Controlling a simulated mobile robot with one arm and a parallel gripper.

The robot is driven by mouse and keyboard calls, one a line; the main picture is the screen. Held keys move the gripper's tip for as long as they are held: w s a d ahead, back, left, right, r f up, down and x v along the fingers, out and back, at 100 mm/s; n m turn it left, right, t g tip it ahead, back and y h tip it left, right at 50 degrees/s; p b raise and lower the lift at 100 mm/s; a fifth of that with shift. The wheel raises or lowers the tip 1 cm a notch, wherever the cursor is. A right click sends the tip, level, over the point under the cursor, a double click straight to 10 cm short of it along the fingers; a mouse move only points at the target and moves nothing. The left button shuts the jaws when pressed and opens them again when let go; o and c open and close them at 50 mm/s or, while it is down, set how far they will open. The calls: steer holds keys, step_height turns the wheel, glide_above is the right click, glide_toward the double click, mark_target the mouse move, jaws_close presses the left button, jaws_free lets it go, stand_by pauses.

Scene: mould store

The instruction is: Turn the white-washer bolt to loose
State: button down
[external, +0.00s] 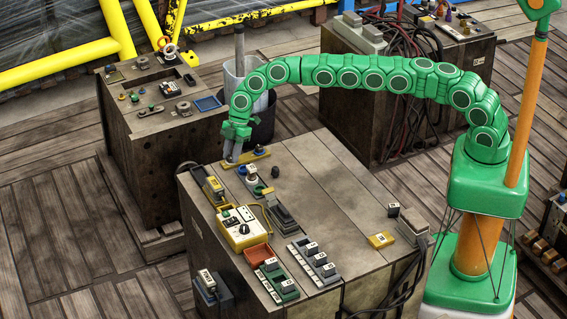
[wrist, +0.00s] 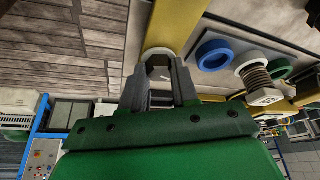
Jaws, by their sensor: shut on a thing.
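In the wrist view, my gripper (wrist: 159,88) has its two grey fingers on either side of a dark grey bolt head (wrist: 158,73). A white washer (wrist: 157,51) shows as a pale arc beyond the fingertips, against a yellow bar (wrist: 178,22). The bolt head is mostly hidden between the fingers. In the external view, my gripper (external: 233,160) points down at the left end of the yellow bar (external: 259,154), on the near bench; the bolt is hidden there.
Blue (wrist: 215,54), white (wrist: 247,60) and green (wrist: 279,69) rings lie right of the fingers, by a threaded piece (wrist: 256,77). On the bench stand a yellow control box (external: 241,230) and an orange tray (external: 258,256). The bench top's middle (external: 325,195) is clear.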

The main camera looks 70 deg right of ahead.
steer(key=shift+f+n+g, duration=0.2)
steer(key=shift+n+g, duration=0.1)
steer(key=shift+n, duration=0.3)
steer(key=shift+r+n, duration=0.1)
steer(key=shift+n, duration=0.6)
steer(key=shift+g, duration=0.3)
steer(key=c, duration=0.8)
jaws_free()
steer(key=shift+c, duration=0.2)
steer(key=shift+r, duration=0.1)
steer(key=v, duration=0.7)
steer(key=shift+d+r, duration=0.2)
steer(key=shift+r, duration=0.05)
